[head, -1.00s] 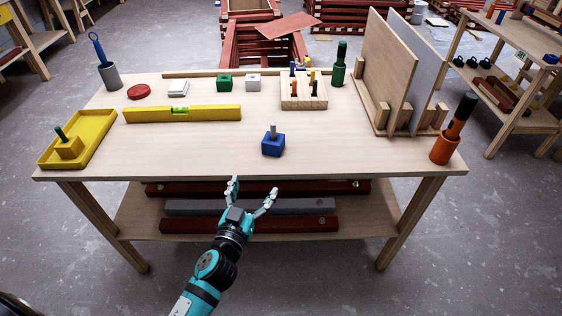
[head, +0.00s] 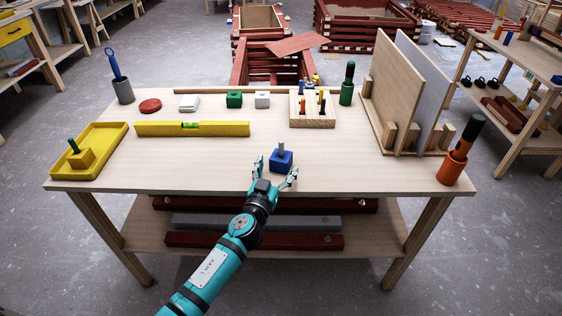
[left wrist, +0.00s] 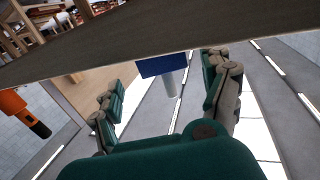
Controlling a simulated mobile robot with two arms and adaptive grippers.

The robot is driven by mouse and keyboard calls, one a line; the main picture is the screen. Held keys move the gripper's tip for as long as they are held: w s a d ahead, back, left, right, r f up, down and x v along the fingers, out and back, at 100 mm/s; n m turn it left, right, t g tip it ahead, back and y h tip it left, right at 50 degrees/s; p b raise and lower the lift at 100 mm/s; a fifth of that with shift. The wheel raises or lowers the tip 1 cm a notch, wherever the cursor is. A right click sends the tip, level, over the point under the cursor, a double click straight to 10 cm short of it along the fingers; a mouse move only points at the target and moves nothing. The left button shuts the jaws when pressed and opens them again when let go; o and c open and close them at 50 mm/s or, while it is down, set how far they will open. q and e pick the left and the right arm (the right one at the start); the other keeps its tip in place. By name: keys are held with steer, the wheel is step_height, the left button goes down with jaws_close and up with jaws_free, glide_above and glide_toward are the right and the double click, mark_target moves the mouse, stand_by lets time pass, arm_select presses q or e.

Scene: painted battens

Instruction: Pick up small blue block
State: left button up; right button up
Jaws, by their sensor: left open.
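The small blue block (head: 280,161) with a grey peg on top sits near the front edge of the workbench (head: 200,165). My left gripper (head: 276,170) is open at the bench's front edge, its fingers spread to either side of the block in the head view. In the left wrist view, the block (left wrist: 160,66) appears upside down, with its peg pointing down, ahead of and between the open fingers (left wrist: 163,88). I cannot tell whether any finger touches it. My right gripper is not in view.
A yellow level (head: 192,129) and yellow tray (head: 82,168) lie left. A peg board (head: 312,120) stands behind the block. Upright panels (head: 390,90) and an orange holder (head: 452,168) stand right. Bare benchtop surrounds the block.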

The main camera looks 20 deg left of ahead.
mark_target(278, 163)
arm_select(q)
steer(key=w, duration=0.4)
steer(key=shift+a+f, duration=0.1)
steer(key=shift+a, duration=0.1)
steer(key=c, duration=1.3)
